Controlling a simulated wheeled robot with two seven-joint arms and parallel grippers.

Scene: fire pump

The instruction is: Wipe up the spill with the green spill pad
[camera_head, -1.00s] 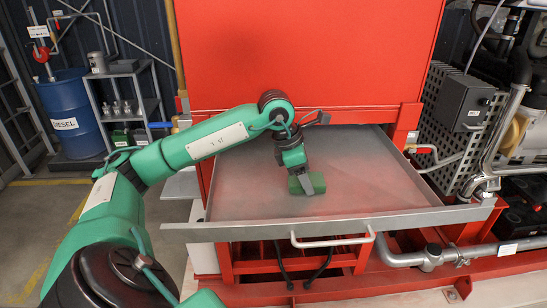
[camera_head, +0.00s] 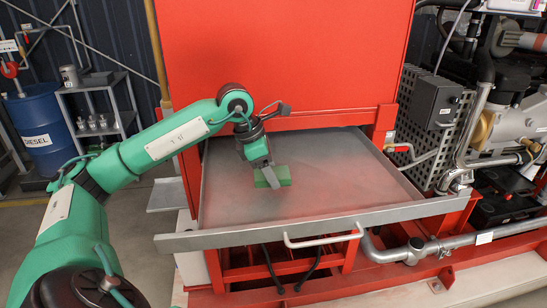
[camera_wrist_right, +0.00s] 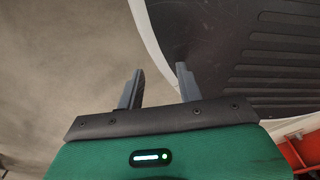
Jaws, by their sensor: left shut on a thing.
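The green spill pad (camera_head: 282,174) is in the head view, low over or on the grey metal drip tray (camera_head: 330,205); I cannot tell whether it touches the surface. My left gripper (camera_head: 271,178) is shut on the pad, with its fingers pointing down. I cannot make out a distinct spill on the tray; its surface looks dull grey with a faint reddish tint. My right gripper (camera_wrist_right: 159,88) shows in the right wrist view. Its two fingers are apart with nothing between them, above the floor.
A red cabinet (camera_head: 285,60) rises behind the tray. The tray has a raised front edge with a handle (camera_head: 323,238). Pipes and a pump engine (camera_head: 515,110) stand at the right. A blue diesel drum (camera_head: 42,130) and a shelf (camera_head: 100,105) stand at the left.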

